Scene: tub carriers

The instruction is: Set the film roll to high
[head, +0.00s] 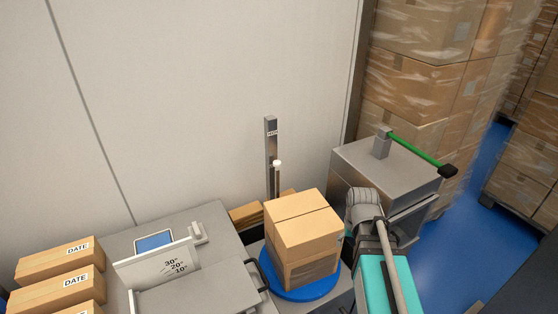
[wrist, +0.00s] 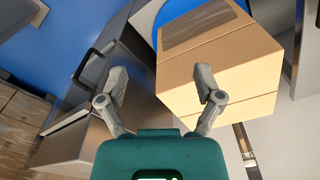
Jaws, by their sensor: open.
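A grey upright mast (head: 270,145) with a small label near its top stands behind the turntable in the head view. A thin post with a white cap (head: 278,163) stands against it; I cannot tell for sure whether this is the film roll. A cardboard box stack (head: 303,225) with wrap around its lower part sits on the blue turntable (head: 300,293). The box also shows in the wrist view (wrist: 225,65). My gripper (wrist: 161,74) is open and empty, its two grey fingers spread in front of the box. In the head view my arm hides its fingers.
A grey cabinet (head: 385,170) with a green-handled lever (head: 420,152) stands right of the turntable. An angle-marked panel (head: 165,265) and boxes labelled DATE (head: 60,258) are at left. Wrapped pallet stacks (head: 440,60) stand at the back right. Blue floor (head: 475,210) is clear at right.

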